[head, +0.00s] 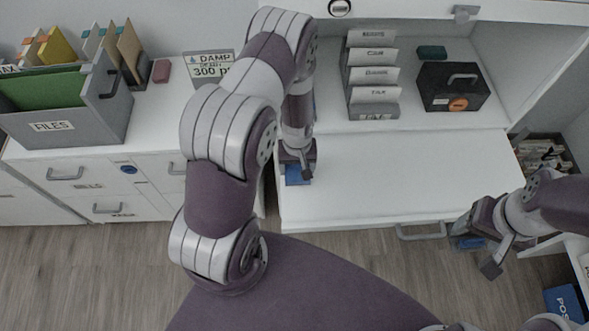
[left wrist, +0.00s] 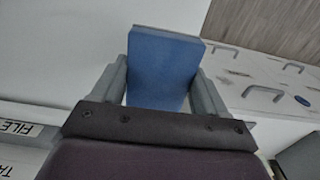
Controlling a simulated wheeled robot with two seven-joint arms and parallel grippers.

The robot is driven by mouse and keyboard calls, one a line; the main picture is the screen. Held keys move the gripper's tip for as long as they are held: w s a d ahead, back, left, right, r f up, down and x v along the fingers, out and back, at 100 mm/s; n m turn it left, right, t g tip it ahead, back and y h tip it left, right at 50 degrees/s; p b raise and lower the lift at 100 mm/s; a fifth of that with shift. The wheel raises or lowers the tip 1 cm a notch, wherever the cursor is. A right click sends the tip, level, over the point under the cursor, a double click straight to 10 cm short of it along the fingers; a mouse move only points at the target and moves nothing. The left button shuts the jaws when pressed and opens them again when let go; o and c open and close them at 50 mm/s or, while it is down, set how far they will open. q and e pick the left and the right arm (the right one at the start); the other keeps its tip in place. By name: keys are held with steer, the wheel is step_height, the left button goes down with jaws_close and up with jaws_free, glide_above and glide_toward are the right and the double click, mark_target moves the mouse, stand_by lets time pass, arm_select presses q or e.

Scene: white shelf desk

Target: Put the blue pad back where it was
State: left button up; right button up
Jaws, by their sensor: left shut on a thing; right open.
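The blue pad (head: 297,176) is at the left end of the white desk surface in the head view, just below my left gripper (head: 298,163). In the left wrist view the blue pad (left wrist: 163,68) sits between the two fingers of my left gripper (left wrist: 165,88), which is shut on it. Most of the pad is hidden by the gripper in the head view. Whether it touches the desk cannot be told. My right gripper (head: 480,254) is open at the lower right, in front of the desk's front edge. A bluish part shows near it.
The desk surface (head: 400,175) is clear to the right of the pad. Behind it stand a labelled file rack (head: 372,80), a black box (head: 452,87) and a green pad (head: 432,52). On the left cabinet are a files box (head: 75,110), a reddish pad (head: 161,71) and a sign (head: 210,66).

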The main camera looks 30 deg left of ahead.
mark_target(297, 174)
arm_select(q)
step_height(297, 174, down, 4)
steer(key=shift+s+r+p, duration=0.1)
steer(key=shift+s+p, duration=0.05)
steer(key=shift+p, duration=0.25)
steer(key=shift+f, duration=0.2)
steer(key=shift+f, duration=0.15)
steer(key=o, duration=1)
steer(key=shift+o, duration=0.2)
